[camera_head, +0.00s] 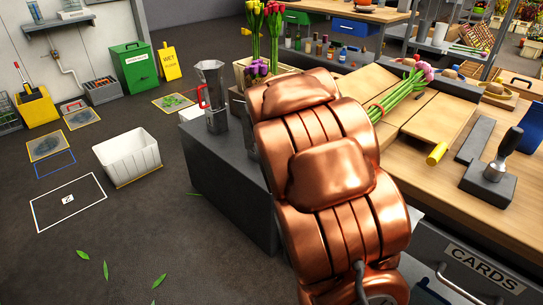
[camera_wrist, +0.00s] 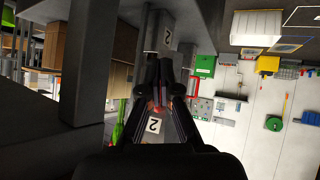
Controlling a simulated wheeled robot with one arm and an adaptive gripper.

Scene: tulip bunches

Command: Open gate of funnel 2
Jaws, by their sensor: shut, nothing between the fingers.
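In the wrist view my gripper (camera_wrist: 166,72) is shut and empty. Its dark fingers reach up the middle of the picture beside grey structure. A grey part with a white "2" label (camera_wrist: 167,37) lies just beyond the fingertips. Another white "2" label (camera_wrist: 153,126) shows below, between the fingers and my dark wrist. A small red part (camera_wrist: 156,96) shows between the fingers, partly hidden. I cannot tell which part is the gate of funnel 2, nor whether the fingers touch it. In the head view my copper arm covers the middle, and my gripper is hidden.
A pink tulip bunch (camera_head: 402,94) lies on wooden boards at the right. A white bin (camera_head: 128,158) stands on the floor at left. Grey structure (camera_wrist: 88,60) crowds the wrist view's left. Open floor lies front left.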

